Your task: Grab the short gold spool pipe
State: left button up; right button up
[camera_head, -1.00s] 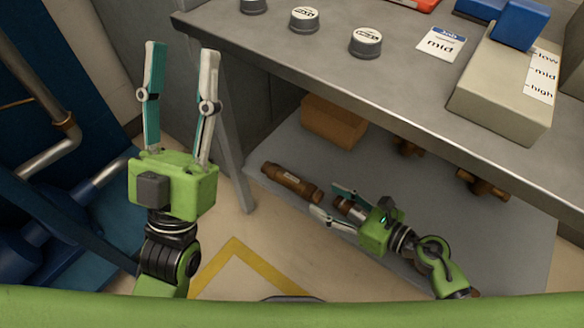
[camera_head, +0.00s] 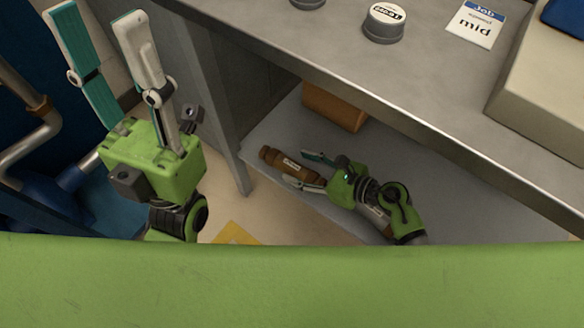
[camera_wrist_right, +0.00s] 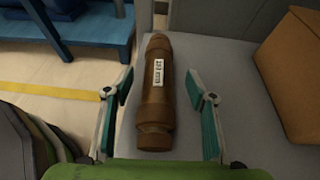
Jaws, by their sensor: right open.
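A brown-gold spool pipe (camera_head: 275,157) with a white label lies on the grey lower shelf (camera_head: 262,140), near its left end. In the right wrist view the pipe (camera_wrist_right: 156,105) points away from me, between the fingers. My right gripper (camera_head: 296,168) is open around the pipe's near part, with a gap on each side in the wrist view (camera_wrist_right: 158,78). My left gripper (camera_head: 95,15) is open and empty, raised left of the bench. A second pipe (camera_head: 377,213) is mostly hidden under my right arm.
A brown box (camera_head: 335,106) stands on the lower shelf behind the pipe. A bench leg (camera_head: 232,160) stands left of the shelf.

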aim_at(291, 164)
jog(key=b+x, duration=0.2)
jog(key=x, duration=0.3)
jog(key=shift+a+r, duration=0.1)
jog(key=shift+a, duration=0.05)
grip_shut()
jog(key=shift+r, duration=0.15)
